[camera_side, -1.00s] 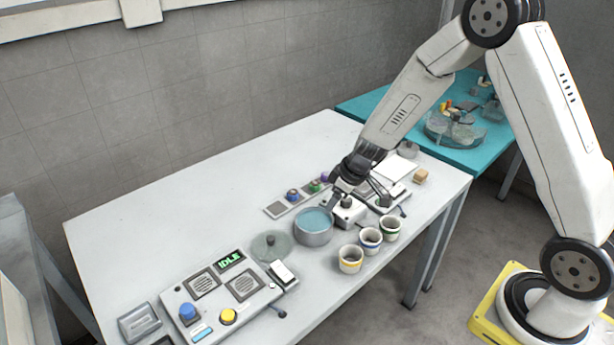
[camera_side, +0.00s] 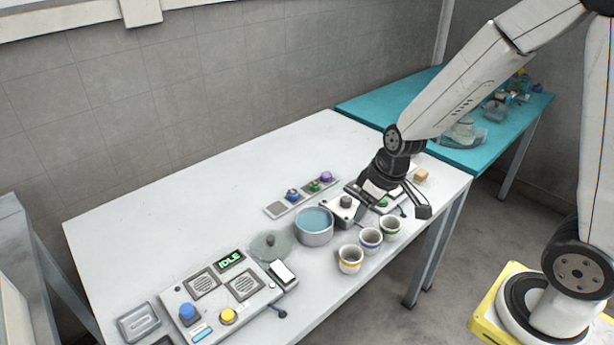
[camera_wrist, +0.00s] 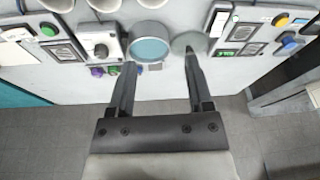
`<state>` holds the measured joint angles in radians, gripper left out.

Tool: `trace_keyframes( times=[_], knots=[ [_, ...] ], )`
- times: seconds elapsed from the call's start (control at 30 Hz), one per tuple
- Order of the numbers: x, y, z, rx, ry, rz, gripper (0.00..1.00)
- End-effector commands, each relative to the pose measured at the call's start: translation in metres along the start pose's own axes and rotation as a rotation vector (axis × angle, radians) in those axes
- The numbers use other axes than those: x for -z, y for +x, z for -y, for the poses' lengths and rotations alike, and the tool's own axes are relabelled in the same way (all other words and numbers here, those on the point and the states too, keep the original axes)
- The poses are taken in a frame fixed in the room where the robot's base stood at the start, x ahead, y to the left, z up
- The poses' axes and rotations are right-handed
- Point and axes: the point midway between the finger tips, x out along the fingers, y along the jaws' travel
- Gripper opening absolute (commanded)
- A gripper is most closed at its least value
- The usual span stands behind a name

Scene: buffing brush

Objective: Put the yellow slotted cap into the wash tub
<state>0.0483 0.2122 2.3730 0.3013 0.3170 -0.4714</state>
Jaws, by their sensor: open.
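The wash tub (camera_side: 313,240) is a round grey tub holding blue water, mid-table; it also shows in the wrist view (camera_wrist: 150,28). No piece that I can identify as the yellow slotted cap shows. A yellow round knob (camera_side: 228,316) sits on the IDLE panel and also shows in the wrist view (camera_wrist: 281,20); whether it is slotted cannot be told. A small rack (camera_side: 276,209) behind the tub carries blue (camera_side: 293,195), green (camera_side: 315,187) and purple (camera_side: 326,177) pieces; its left place looks empty. My gripper (camera_side: 388,203) is open and empty, above the table right of the tub.
Cups with yellow (camera_side: 350,260), blue (camera_side: 370,240) and green (camera_side: 391,228) bands stand along the front edge. A small grey machine (camera_side: 343,214) is right of the tub. A translucent disc (camera_side: 270,248) and the IDLE panel (camera_side: 215,285) lie left. The table's back left is clear.

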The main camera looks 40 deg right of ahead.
Motion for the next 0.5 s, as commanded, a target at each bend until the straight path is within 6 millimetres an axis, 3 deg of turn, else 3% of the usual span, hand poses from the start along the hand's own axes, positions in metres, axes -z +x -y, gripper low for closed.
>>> trace_keyframes(
  times=[0.23,0.5],
  knots=[
    [-0.04,-0.025,0.009,-0.052,0.091,0.024,0.66],
    [-0.056,-0.032,0.011,-0.079,0.136,0.031,0.66]
  ],
)
